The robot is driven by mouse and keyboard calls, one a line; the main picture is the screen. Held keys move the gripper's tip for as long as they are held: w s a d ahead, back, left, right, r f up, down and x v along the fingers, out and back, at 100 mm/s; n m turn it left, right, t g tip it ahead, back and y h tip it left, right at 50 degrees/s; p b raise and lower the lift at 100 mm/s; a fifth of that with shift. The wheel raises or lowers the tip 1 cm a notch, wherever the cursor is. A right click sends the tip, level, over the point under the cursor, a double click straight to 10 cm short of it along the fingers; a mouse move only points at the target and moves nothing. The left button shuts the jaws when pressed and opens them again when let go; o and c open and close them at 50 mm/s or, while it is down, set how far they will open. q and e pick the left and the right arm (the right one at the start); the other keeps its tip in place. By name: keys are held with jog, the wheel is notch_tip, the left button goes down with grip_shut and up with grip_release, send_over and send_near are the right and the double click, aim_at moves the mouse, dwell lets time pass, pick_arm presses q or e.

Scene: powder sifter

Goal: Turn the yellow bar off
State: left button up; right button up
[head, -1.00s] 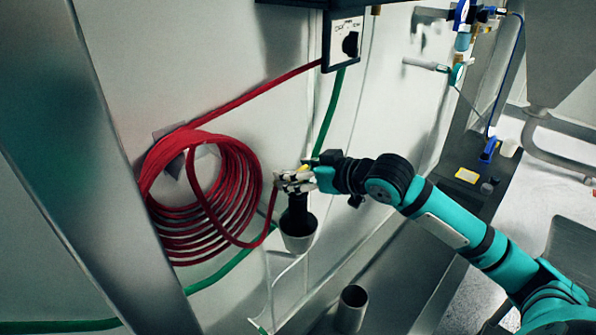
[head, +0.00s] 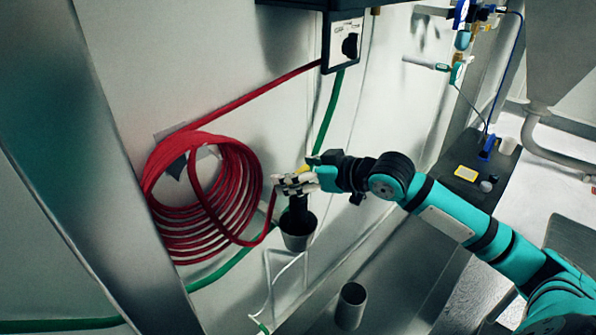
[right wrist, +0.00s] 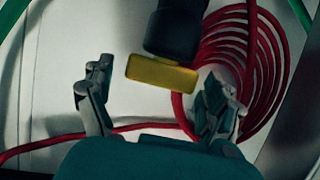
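The yellow bar (right wrist: 162,73) shows in the right wrist view on the end of a black cylindrical body (right wrist: 174,30). In the head view only a small bit of yellow (head: 305,168) shows beside my right gripper. My right gripper (head: 290,184) is at the top of the black piece above a dark cup-shaped part (head: 298,232). In the right wrist view its two fingers (right wrist: 158,100) are spread, with the bar ahead between them and a gap on the left side. Whether the right finger touches the bar is unclear. My left gripper is not in view.
A coiled red hose (head: 205,200) hangs on the wall left of my right gripper. A green hose (head: 330,110) runs down behind it. A control box with a black knob (head: 350,45) is above. An open metal cup (head: 351,306) stands below.

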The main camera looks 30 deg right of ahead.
jog(key=v, duration=1.2)
dwell(0.3)
jog(key=shift+d, duration=0.1)
dwell(0.3)
jog(key=shift+f, duration=0.1)
